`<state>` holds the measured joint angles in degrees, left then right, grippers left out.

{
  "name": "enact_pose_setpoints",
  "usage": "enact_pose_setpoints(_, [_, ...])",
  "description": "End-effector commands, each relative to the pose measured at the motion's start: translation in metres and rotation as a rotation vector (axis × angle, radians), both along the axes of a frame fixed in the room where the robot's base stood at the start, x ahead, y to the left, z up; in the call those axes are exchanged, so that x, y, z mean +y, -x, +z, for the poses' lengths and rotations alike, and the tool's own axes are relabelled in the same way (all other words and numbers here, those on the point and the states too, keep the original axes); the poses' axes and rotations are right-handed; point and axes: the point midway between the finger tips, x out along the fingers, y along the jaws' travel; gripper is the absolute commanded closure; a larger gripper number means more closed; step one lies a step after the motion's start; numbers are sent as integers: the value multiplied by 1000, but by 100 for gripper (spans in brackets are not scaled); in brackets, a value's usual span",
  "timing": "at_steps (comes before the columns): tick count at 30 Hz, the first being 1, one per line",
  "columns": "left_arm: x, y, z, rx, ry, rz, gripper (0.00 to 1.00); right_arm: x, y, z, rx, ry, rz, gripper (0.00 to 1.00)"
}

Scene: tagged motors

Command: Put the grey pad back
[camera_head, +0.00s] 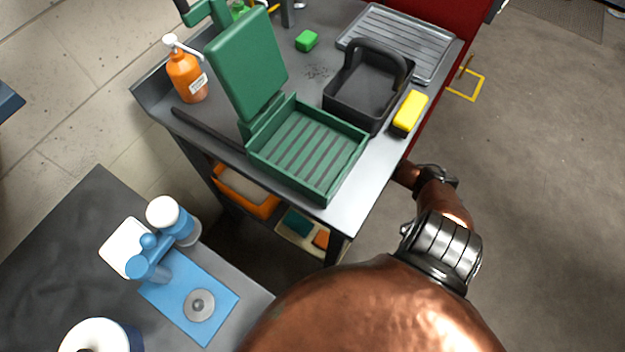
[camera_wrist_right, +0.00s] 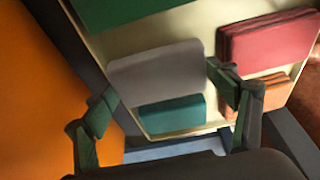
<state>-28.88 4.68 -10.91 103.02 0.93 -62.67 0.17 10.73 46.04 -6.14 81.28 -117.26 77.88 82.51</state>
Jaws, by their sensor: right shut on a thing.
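The grey pad (camera_wrist_right: 155,70) is in the right wrist view, between the two fingers of my right gripper (camera_wrist_right: 163,87), which is shut on it. The pad is over the cream tray (camera_wrist_right: 205,55), close to a teal pad (camera_wrist_right: 172,114) that it partly overlaps in the picture. I cannot tell whether the grey pad touches the tray. In the head view my right arm reaches down beside the grey bench, and its gripper is hidden. The cream tray shows partly on the lower shelf (camera_head: 286,238). My left gripper is not in view.
Red pads (camera_wrist_right: 262,42) and an orange-brown pad (camera_wrist_right: 262,92) lie in the tray, with a dark green pad (camera_wrist_right: 130,8) at the top. An orange bin (camera_head: 262,207) stands beside the tray. The bench top carries a green box (camera_head: 345,165) and a black caddy (camera_head: 345,110).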

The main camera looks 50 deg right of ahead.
Motion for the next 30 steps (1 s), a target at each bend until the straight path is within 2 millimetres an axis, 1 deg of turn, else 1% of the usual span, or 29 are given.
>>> enact_pose_setpoints(8, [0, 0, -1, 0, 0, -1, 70, 0, 0, -2, 0, 0, 0, 45])
enact_pose_setpoints(23, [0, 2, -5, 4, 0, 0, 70, 0, 0, -13, 1, 1, 0, 45])
enact_pose_setpoints(24, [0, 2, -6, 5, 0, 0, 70, 0, 1, -14, 1, 1, -1, 48])
enact_pose_setpoints(25, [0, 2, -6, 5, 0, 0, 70, 0, 1, -14, 2, 1, 0, 48])
enact_pose_setpoints(27, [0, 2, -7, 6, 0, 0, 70, 0, 1, -17, 3, 2, 0, 56])
enact_pose_setpoints(28, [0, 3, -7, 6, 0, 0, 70, 0, 1, -17, 3, 2, -1, 56])
enact_pose_setpoints(29, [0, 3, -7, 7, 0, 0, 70, 0, 2, -18, 4, 2, -1, 60])
enact_pose_setpoints(30, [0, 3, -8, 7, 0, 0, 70, 0, 2, -20, 5, 3, -1, 60])
